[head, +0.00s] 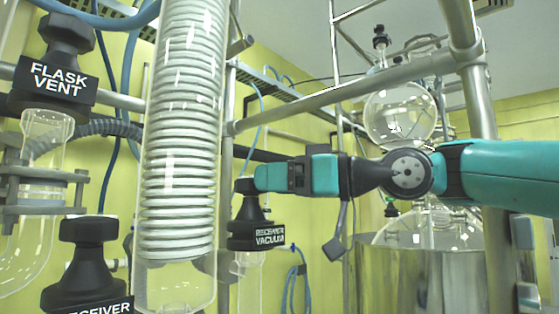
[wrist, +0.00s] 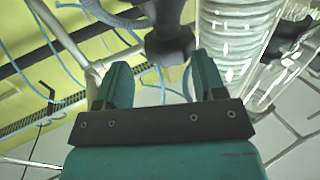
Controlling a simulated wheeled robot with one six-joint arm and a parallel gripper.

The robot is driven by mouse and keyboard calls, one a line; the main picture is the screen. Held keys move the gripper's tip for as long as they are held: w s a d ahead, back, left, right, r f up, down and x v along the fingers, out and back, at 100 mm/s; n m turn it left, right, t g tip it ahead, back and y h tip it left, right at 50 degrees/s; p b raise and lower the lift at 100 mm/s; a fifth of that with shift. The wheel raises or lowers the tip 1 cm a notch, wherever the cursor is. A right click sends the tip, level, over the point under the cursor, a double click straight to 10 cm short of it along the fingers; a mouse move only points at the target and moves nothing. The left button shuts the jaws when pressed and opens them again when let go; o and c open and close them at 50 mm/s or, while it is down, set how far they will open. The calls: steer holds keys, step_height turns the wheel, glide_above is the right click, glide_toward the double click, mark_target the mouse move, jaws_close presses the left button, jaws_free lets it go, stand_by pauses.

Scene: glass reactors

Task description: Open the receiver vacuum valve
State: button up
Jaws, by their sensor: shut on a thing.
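The receiver vacuum valve (head: 256,236) is a black valve with a white-lettered label and a black knob, right of the large coiled glass condenser. Its knob also shows in the wrist view (wrist: 168,44), between the far ends of the two teal fingers. My gripper (head: 246,186) reaches in from the right, roughly level, and is shut on the valve's knob at its top. It also shows in the wrist view (wrist: 162,66). The fingers hide part of the knob in the head view. I cannot tell how far the knob is turned.
The glass condenser (head: 182,130) stands close left of the valve. The flask vent valve (head: 55,82) and another black valve (head: 87,285), its label partly cut off, are at far left. Metal frame bars (head: 345,92) cross behind and above my arm. A glass vessel (head: 400,115) stands at right.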

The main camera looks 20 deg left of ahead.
steer(key=shift+w+d+r+n+g+p, duration=0.1)
steer(key=shift+w+r+n+g+p, duration=0.35)
steer(key=shift+p, duration=0.4)
steer(key=shift+c, duration=1.1)
steer(key=shift+s+g+p, duration=0.15)
steer(key=shift+g+p, duration=0.3)
steer(key=shift+g, duration=0.1)
steer(key=shift+c, duration=0.7)
steer(key=shift+o, duration=0.2)
steer(key=n+g+p, duration=0.1)
steer(key=p, duration=0.2)
steer(key=shift+s+a+f+n+g, duration=0.1)
steer(key=shift+a+f+n+g, duration=0.05)
steer(key=shift+a+n+g, duration=0.2)
steer(key=shift+g, duration=0.25)
steer(key=shift+f, duration=0.25)
steer(key=o, duration=0.8)
steer(key=shift+f, duration=0.2)
